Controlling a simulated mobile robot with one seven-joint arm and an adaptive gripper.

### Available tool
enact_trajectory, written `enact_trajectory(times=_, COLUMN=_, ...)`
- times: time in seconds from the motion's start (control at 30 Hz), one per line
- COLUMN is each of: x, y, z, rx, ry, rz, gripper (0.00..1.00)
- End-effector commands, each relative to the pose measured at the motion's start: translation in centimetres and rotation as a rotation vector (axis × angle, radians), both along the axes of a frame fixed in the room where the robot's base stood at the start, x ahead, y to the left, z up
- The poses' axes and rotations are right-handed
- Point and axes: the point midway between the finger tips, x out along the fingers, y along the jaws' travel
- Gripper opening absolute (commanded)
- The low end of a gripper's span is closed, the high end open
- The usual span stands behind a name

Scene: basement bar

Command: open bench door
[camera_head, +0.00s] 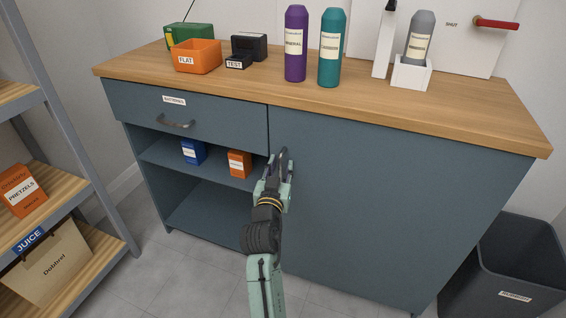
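The bench is a blue-grey cabinet with a wooden top (330,92). Its door (385,195) is the wide flat panel on the right side of the front, and it looks closed, flush with the front. My gripper (281,162) is in front of the door's left edge, beside the open shelves. Its fingers point up and towards the panel. A dark curved shape shows at the fingertips; I cannot tell whether it is a door handle or part of the fingers. The finger gap and any contact are too small to make out.
Left of the door are a drawer (190,112) with a dark handle (176,124) and open shelves holding a blue box (194,152) and an orange box (239,164). A dark bin (515,262) stands at the right, a shelf rack (62,150) at the left. Bottles stand on top.

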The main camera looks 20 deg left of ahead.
Motion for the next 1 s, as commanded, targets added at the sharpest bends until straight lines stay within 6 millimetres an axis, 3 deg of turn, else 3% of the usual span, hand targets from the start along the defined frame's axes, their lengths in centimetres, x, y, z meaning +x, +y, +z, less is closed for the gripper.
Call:
enact_trajectory(times=0.27, x=-0.03, y=0.01, z=0.01, rx=0.0, ry=0.0, rz=0.0, gripper=0.3)
enact_trajectory(times=0.7, x=-0.02, y=0.0, z=0.02, rx=0.0, ry=0.0, rz=0.0, gripper=0.0)
enact_trajectory(times=1.0, x=-0.01, y=0.0, z=0.03, rx=0.0, ry=-0.001, rz=0.0, gripper=0.0)
